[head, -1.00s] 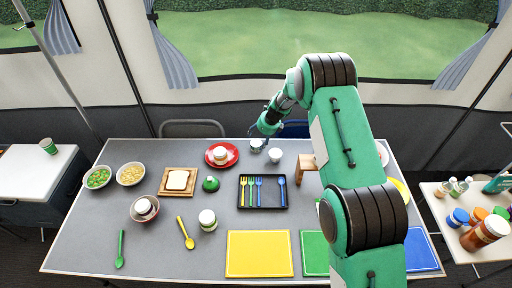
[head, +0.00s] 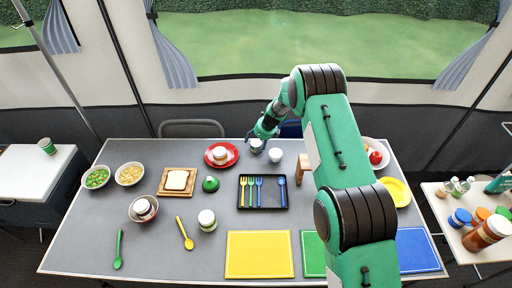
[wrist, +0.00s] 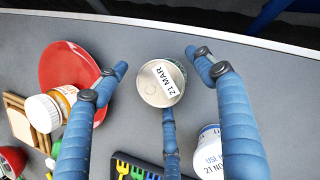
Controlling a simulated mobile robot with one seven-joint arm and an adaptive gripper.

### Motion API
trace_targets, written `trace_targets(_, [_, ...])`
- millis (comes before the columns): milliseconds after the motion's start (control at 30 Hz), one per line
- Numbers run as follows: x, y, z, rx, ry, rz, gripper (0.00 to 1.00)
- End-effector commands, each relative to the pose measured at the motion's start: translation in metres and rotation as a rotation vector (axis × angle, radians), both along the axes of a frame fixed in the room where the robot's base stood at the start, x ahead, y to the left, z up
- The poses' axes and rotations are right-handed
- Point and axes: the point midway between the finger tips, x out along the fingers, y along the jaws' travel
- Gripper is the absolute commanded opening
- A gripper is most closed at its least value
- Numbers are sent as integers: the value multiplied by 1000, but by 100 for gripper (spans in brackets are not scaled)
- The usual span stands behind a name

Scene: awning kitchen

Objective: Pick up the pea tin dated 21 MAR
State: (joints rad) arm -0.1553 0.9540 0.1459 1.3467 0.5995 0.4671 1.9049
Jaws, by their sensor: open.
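The tin dated 21 MAR (wrist: 160,83) stands upright on the grey table, its pale round lid and date label facing my wrist camera. In the head view the tin (head: 256,146) is near the table's far edge, partly behind my gripper (head: 259,136). In the wrist view my gripper (wrist: 156,61) is open, with blue fingers left and right of the tin and a third finger below it in the picture. Gaps show between the side fingers and the tin. Whether the third finger touches it I cannot tell.
A white-and-blue container (wrist: 207,150) with a "21 NOV" label stands close by, beside the right finger. A red plate (wrist: 65,62) with a white-lidded jar (wrist: 45,110) lies left. A black cutlery tray (head: 264,203) is nearer the front. The table's far edge is close behind the tin.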

Motion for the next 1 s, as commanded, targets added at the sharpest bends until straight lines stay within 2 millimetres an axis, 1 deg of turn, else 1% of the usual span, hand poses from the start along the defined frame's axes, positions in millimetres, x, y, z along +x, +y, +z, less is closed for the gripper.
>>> trace_targets(333, [0, 0, 0, 0, 0, 0, 69])
trace_targets(467, [0, 0, 0, 1, 1, 0, 43])
trace_targets(500, [0, 0, 0, 1, 1, 0, 35])
trace_targets(567, [0, 0, 0, 1, 1, 0, 23])
trace_targets(600, [0, 0, 0, 1, 1, 0, 21])
trace_targets(1000, [0, 0, 1, 0, 0, 0, 20])
